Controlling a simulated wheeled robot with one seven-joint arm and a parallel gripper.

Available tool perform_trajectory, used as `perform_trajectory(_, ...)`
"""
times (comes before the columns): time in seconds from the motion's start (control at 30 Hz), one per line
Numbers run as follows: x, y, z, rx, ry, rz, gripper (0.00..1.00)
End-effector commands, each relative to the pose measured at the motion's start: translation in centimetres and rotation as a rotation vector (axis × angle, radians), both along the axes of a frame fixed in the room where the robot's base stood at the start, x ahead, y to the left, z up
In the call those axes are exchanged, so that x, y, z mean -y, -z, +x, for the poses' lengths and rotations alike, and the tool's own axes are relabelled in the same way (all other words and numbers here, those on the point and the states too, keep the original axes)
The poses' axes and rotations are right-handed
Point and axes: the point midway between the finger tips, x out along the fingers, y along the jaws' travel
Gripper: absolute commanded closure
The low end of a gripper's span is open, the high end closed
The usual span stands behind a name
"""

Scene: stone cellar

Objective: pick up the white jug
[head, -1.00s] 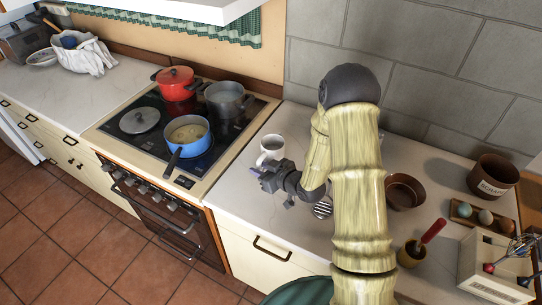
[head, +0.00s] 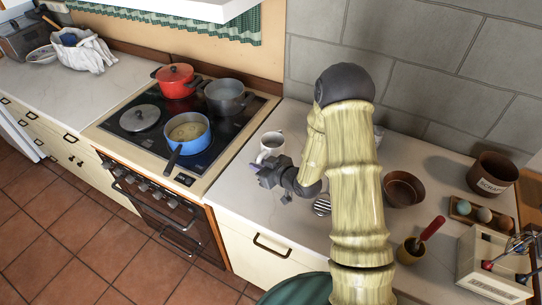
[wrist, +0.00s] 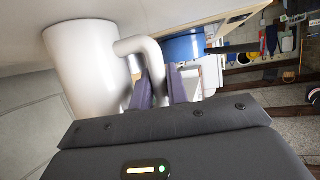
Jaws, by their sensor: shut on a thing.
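The white jug (head: 271,143) is upright at the counter's left part, beside the stove. In the wrist view the jug (wrist: 85,70) fills the upper left, with its curved handle reaching right to my fingers. My gripper (head: 258,170) is on the near side of the jug. In the wrist view its two purple-grey fingers (wrist: 160,88) are shut on the jug's handle (wrist: 150,55). Part of the handle is hidden between the fingers. I cannot tell whether the jug's base touches the counter.
To the left, the stove holds a blue pan (head: 188,131), a red pot (head: 175,82) and a grey pot (head: 226,98). To the right are a brown bowl (head: 403,189), a pot marked scrap (head: 491,174) and a tray of eggs (head: 475,213). A grey wall (head: 420,60) stands behind.

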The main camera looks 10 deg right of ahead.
Motion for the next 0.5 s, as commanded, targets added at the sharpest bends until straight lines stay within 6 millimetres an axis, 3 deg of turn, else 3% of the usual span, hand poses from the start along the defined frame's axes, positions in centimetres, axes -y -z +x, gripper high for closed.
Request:
perform_trajectory(0.27, 0.0, -0.3, 0.1, 0.006, 0.0, 0.001, 1.0)
perform_trajectory(0.5, 0.0, -2.0, 0.2, 0.009, -0.001, 0.002, 1.0)
